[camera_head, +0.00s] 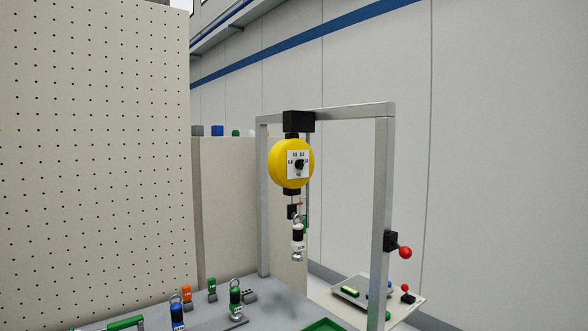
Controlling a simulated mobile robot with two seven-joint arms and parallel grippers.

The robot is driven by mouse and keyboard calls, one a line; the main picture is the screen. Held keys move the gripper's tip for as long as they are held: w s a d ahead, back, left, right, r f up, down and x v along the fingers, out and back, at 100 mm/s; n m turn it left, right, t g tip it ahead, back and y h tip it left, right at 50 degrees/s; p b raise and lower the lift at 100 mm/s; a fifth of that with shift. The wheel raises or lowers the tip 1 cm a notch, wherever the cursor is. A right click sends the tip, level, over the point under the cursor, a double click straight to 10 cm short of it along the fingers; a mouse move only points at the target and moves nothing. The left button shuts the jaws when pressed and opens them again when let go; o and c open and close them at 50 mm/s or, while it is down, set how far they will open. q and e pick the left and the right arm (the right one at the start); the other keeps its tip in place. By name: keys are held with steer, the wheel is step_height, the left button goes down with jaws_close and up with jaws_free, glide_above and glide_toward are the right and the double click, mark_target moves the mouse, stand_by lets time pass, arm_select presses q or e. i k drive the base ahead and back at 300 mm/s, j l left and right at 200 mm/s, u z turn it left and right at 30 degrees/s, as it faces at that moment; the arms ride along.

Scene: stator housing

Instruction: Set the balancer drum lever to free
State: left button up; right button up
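The yellow balancer drum (276,171) hangs from a black bracket (298,121) on the crossbar of a grey frame (345,113). A white plate with numbers and a black knob (299,164) is on its face. A black-and-white tool (298,240) hangs upright below the drum. A lever with a red ball knob (405,252) sticks out from a black block (391,240) on the frame's right post and points slightly down. I cannot tell whether this is the drum lever, and I read no label on it. Neither of my grippers is in view.
The grey bench (250,291) holds blue, green and orange tools at the lower left. A small tray (338,298) with another red-knobbed piece (406,290) stands beyond the right post. A tall pegboard (95,160) fills the left. Space right of the frame is open.

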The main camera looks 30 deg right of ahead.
mark_target(405, 252)
steer(key=z, duration=1.7)
